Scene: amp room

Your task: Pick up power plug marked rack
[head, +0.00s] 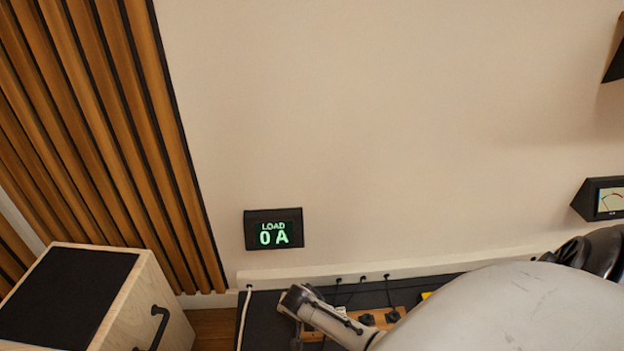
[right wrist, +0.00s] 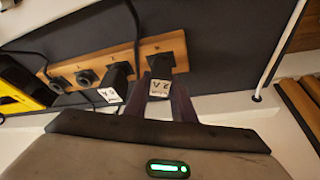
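A wooden socket strip (right wrist: 148,47) runs across the right wrist view. I cannot read "rack" on either. My right gripper (right wrist: 161,82) has its dark fingers apart, on either side of the right-end plug; I cannot tell whether they touch it. In the head view my right gripper (head: 298,305) is low, over the strip's left part. The left gripper is out of view.
A yellow-and-black object (right wrist: 15,95) lies beside the strip's left end. A white cable (head: 244,315) hangs over the dark bench top (head: 265,308). A wall display (head: 273,231) reads "LOAD 0 A". A wooden box with a black top (head: 68,285) stands at the left.

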